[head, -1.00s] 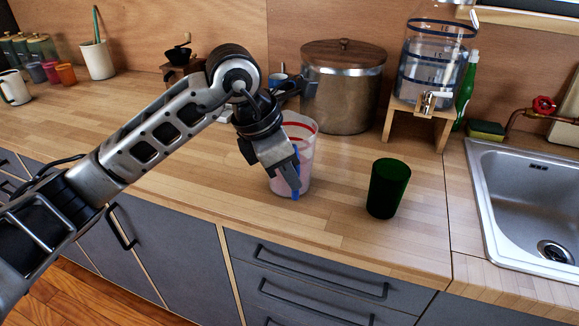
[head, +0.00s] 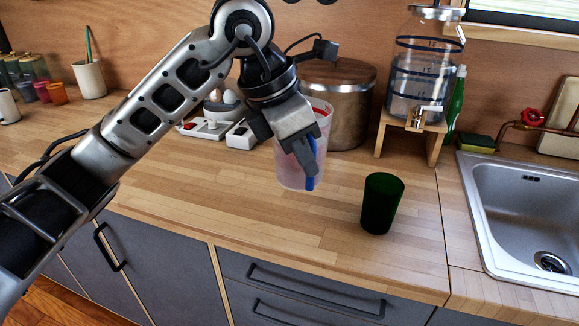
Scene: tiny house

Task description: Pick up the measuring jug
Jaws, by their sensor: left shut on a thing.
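The measuring jug (head: 289,168) is a translucent, pinkish-clear container with red markings and a blue handle. It is upright near the middle of the counter in the head view. My left gripper (head: 310,172) is shut on the blue handle, with its fingers pointing down in front of the jug. The jug appears to be slightly above the counter, though its base gap is hard to judge. My gripper and wrist hide part of the jug's rim and side. My right gripper is not in view.
A dark green cup (head: 382,203) stands to the right of the jug. A large lidded pot (head: 350,115) is close behind it. A water dispenser (head: 420,75) on a wooden stand (head: 408,130) and a sink (head: 530,205) are right. The front counter (head: 240,215) is clear.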

